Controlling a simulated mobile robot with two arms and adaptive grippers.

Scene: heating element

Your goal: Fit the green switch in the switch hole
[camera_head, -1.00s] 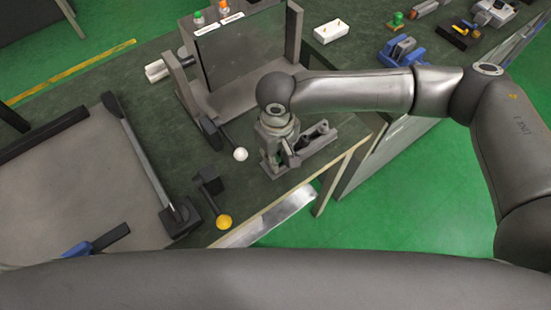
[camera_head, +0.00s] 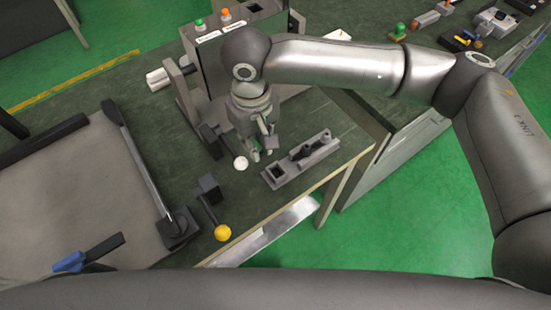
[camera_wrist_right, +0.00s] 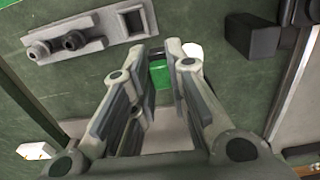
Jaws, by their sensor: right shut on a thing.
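The green switch (camera_wrist_right: 159,74) is between the fingertips of my right gripper (camera_wrist_right: 167,52) in the right wrist view. In the head view, the right gripper (camera_head: 264,152) points down above the table, left of a grey block. A small bit of green shows at its fingertips. The right gripper is shut on the switch, which is mostly hidden in the head view. The grey block (camera_head: 301,161) has an empty square hole at one end and dark fittings along the rest; it also shows in the right wrist view (camera_wrist_right: 103,35). I cannot tell which opening is the switch hole. My left gripper is not in view.
A grey box (camera_head: 211,65) with green and orange buttons stands behind the right gripper. A white-knobbed lever (camera_head: 240,163) is close to the gripper, and a yellow-knobbed lever (camera_head: 222,232) is nearer. The table's front edge lies beyond the block, with green floor past it.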

